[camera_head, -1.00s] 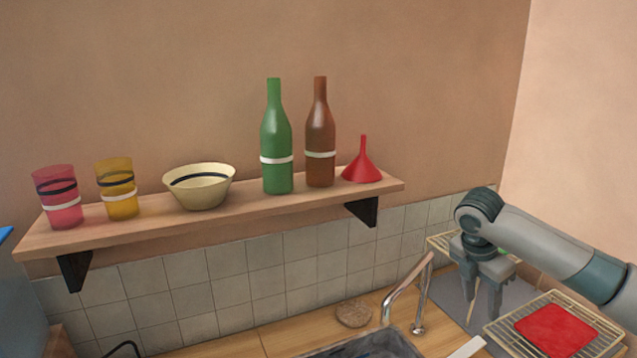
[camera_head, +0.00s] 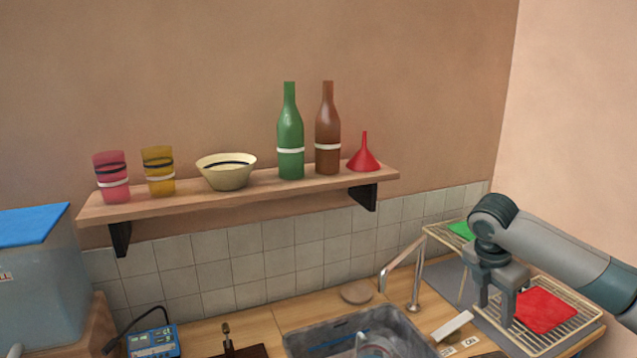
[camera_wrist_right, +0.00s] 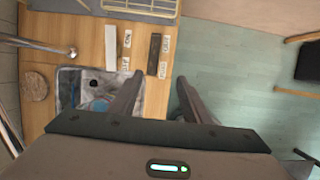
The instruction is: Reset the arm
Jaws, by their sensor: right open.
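My right gripper (camera_head: 495,303) comes in from the right in the head view, pointing down, with its jaws apart and empty. It hangs above the counter, in front of a wire rack (camera_head: 570,327) that has a red cloth-like piece (camera_head: 545,309) on it. In the right wrist view the two fingers of my right gripper (camera_wrist_right: 160,95) are spread with nothing between them, above the counter edge and the floor. My left gripper is not in view.
A wall shelf (camera_head: 270,190) holds two cups, a bowl (camera_head: 226,172), a green bottle (camera_head: 290,140), a brown bottle (camera_head: 328,135) and a red funnel (camera_head: 364,158). Below are a sink (camera_head: 300,345), a tap (camera_head: 414,280) and a blue-lidded bin (camera_head: 38,285). Green floor (camera_wrist_right: 250,75) lies open.

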